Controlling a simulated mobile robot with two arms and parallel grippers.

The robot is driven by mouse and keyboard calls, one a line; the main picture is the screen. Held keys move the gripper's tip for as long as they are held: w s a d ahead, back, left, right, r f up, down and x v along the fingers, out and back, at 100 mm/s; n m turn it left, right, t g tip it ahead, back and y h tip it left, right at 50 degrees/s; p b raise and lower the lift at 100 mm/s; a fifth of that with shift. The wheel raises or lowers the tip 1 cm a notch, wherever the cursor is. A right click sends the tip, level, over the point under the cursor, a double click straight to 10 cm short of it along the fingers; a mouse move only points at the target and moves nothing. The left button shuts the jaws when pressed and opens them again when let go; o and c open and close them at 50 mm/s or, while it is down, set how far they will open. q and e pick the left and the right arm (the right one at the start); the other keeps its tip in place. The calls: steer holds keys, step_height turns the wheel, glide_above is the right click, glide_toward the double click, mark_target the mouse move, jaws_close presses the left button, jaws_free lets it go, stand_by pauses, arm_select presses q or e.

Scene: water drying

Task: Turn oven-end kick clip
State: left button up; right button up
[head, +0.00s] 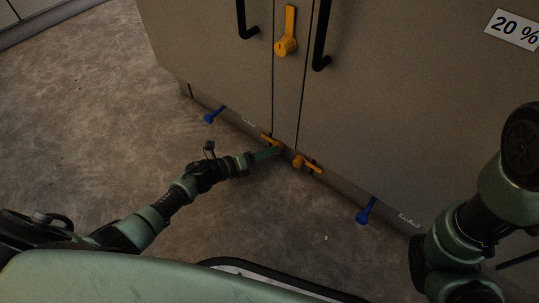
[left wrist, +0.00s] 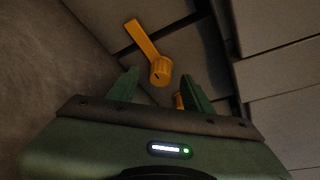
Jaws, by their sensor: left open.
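Two orange kick clips sit low on the kick strip: one (head: 268,138) at my left gripper, the other (head: 300,162) just to its right. I cannot tell which is the oven-end one. My left gripper (head: 274,151) is low at the cabinet foot. In the left wrist view its fingers (left wrist: 160,88) are open, with an orange clip (left wrist: 160,72) ahead, its round knob near the gap and its lever pointing up and left. Contact is not clear. A second orange piece (left wrist: 179,101) is partly hidden by the right finger. My right gripper is out of view.
Blue clips stick out from the kick strip at left (head: 213,114) and right (head: 366,212). Above are cabinet doors with black handles (head: 321,38) and an orange latch (head: 287,35). A "20 %" sign (head: 514,29) is at upper right. The floor (head: 110,120) at left is clear.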

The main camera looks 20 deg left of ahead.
arm_select(q)
steer(key=shift+w+d+f, duration=0.15)
steer(key=shift+w+d, duration=0.3)
steer(key=shift+w, duration=0.1)
jaws_close()
stand_by(1.1)
